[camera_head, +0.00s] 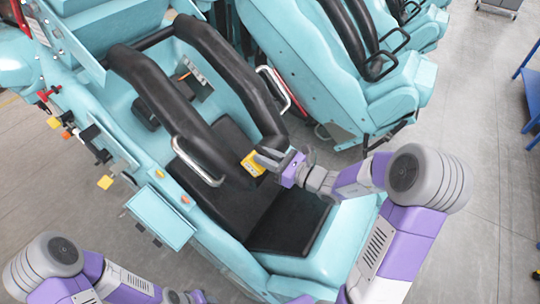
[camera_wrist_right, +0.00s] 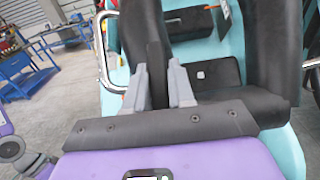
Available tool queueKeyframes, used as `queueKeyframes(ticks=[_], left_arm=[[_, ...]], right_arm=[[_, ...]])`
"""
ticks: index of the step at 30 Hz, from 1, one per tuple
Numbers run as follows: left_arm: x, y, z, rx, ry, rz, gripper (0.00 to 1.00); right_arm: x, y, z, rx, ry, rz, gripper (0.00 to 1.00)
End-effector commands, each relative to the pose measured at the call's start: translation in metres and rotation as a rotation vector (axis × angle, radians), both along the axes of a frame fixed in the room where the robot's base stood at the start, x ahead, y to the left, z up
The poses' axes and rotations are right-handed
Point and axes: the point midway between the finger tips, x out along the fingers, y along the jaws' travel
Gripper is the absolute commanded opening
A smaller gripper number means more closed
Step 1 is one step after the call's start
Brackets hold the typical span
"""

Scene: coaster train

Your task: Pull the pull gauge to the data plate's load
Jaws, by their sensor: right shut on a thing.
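The small yellow block (camera_head: 253,164), which looks like the pull gauge, is at the lower end of the black restraint (camera_head: 215,60) on the teal seat. My right gripper (camera_head: 268,159) is at this block and shut on it. In the right wrist view the grey fingers (camera_wrist_right: 158,88) stand a little apart with a dark part between them; the gauge's face and reading cannot be made out. A pale strip (camera_head: 193,68) with an orange mark lies on the seat back; I cannot tell whether it is the data plate. My left gripper (camera_head: 195,297) is only partly in view at the bottom edge.
Chrome grab handles (camera_head: 200,165) flank the restraint. A teal tray (camera_head: 160,217) sticks out at the car's left side, near several small coloured fittings (camera_head: 105,182). Another seat row (camera_head: 320,70) stands behind. Grey floor (camera_head: 480,150) is open at the right; blue frames stand at the far right.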

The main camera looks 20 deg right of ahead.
Motion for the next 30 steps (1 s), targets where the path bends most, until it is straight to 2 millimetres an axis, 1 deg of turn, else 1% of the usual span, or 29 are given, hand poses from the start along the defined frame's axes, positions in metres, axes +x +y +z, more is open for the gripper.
queueKeyframes(ticks=[1, 3, 4, 8, 16, 19, 30], left_arm=[[0.0, 0.0, 0.0, 0.001, 0.001, 0.001, 0.43], [0.0, 0.0, 0.0, 0.001, 0.001, 0.001, 0.43], [0.0, 0.0, 0.0, 0.001, 0.001, 0.001, 0.43], [0.0, 0.0, -0.001, 0.001, 0.001, 0.001, 0.43], [0.0, 0.0, -0.001, 0.001, 0.001, 0.001, 0.43], [0.0, 0.0, -0.001, 0.001, 0.001, 0.001, 0.43], [0.0, 0.0, -0.006, 0.0, 0.0, 0.001, 0.43]], right_arm=[[0.001, -0.002, 0.003, 0.001, -0.01, -0.005, 0.0], [0.001, -0.003, 0.004, 0.001, -0.012, -0.006, 0.0], [0.001, -0.003, 0.004, 0.001, -0.012, -0.006, 0.25], [0.001, -0.003, 0.004, 0.0, -0.011, -0.007, 0.45], [0.0, -0.003, 0.002, 0.001, -0.008, -0.006, 0.45], [-0.004, -0.006, 0.002, -0.001, -0.008, -0.007, 0.45], [-0.051, -0.04, 0.002, 0.0, -0.009, -0.011, 0.45]])
